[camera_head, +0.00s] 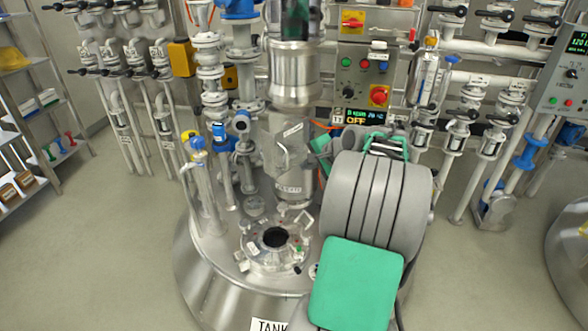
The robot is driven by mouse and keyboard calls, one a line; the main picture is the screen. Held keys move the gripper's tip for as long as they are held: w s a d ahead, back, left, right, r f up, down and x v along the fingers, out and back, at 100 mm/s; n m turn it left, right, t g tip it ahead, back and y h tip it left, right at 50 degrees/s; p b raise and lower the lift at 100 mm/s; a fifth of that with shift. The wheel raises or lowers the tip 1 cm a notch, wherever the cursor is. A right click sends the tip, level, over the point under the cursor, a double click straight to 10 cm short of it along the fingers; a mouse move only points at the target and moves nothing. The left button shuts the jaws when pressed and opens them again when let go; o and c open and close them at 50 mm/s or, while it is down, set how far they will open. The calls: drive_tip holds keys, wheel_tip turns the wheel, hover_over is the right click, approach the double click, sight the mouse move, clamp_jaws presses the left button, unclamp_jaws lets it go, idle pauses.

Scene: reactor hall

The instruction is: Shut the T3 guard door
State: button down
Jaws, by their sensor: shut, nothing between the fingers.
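A grey guard door (287,146) with a small label and a handle stands around the shaft below the shiny metal cylinder (295,75), above the tank. It looks like the T3 guard door, but its label is too small to read. I cannot tell from this view how far it stands open. The tank top (228,262) lies below it, with a sign reading "TANK" whose number is hidden by my arm. My grey and green arm reaches up just right of the guard.
A round open port (275,237) sits on the tank top. Pipes and valves rise left and right. Shelves (30,130) stand far left. Floor is clear at left.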

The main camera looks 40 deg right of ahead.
drive_tip(key=w+d+f, duration=0.2)
drive_tip(key=w+f, duration=0.1)
drive_tip(key=w, duration=0.2)
drive_tip(key=w+d+f+m, duration=0.1)
drive_tip(key=w+f, duration=0.2)
drive_tip(key=w, duration=0.2)
drive_tip(key=shift+w+d+f+t+p, duration=0.15)
drive_tip(key=shift+w+d+t+p, duration=0.1)
drive_tip(key=shift+d+t+p, duration=0.15)
